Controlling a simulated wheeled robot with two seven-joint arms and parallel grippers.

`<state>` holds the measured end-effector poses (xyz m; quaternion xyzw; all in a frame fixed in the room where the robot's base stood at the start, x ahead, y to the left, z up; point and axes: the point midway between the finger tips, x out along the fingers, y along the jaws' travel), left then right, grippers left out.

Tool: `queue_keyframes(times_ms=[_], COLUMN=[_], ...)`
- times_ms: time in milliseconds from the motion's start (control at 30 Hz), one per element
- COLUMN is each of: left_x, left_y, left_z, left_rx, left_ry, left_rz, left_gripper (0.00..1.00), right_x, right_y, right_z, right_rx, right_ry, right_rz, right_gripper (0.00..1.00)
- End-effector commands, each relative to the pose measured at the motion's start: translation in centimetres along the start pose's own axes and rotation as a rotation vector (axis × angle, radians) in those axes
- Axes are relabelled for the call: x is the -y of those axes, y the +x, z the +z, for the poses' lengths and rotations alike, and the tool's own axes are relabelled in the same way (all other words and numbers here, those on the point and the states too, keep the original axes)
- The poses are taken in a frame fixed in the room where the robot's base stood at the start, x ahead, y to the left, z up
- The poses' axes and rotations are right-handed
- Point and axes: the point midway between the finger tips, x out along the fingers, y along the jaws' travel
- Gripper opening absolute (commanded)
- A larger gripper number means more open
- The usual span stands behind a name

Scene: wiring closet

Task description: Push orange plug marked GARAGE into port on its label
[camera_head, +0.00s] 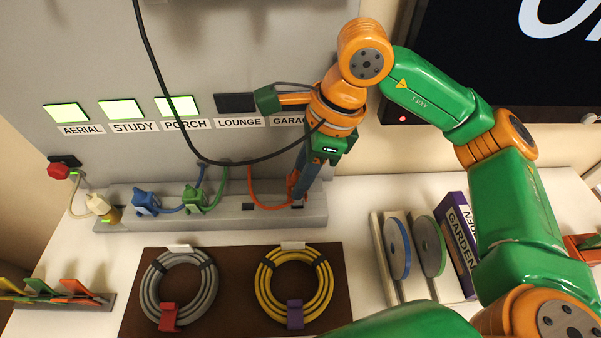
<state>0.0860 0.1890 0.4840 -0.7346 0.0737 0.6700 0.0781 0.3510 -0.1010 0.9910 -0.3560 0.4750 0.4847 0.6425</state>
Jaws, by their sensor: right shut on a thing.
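My right gripper (295,190) points down at the right end of the grey port strip (225,220), its fingers shut on the orange plug (292,181). The plug is mostly hidden by the fingers. Its orange cable (252,190) loops down from the wall panel to it. A dark port opening (297,206) shows just below the fingertips; I cannot tell whether the plug touches it. The GARAGE label (287,121) above is partly hidden by my wrist. Another dark opening (248,206) is empty under the LOUNGE label (239,122). My left gripper is not in view.
White (97,203), blue (145,201) and green (193,198) plugs sit along the strip to the left. A black cable (160,90) hangs across the panel to my wrist. Cable coils lie on a brown mat (235,285) in front. Spools (397,248) stand right.

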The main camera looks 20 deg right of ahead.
Motion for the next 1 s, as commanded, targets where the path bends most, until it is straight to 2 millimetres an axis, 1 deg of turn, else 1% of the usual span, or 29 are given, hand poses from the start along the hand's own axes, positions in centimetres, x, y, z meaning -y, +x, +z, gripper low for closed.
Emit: queue_keyframes(times_ms=[1000], left_x=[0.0], left_y=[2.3], left_z=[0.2], left_rx=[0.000], left_ry=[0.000], left_rz=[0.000], left_gripper=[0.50], right_x=[0.0], right_y=[2.3], right_z=[-0.7], right_rx=[0.000], right_ry=[0.000], right_rz=[0.000], right_gripper=[0.00])
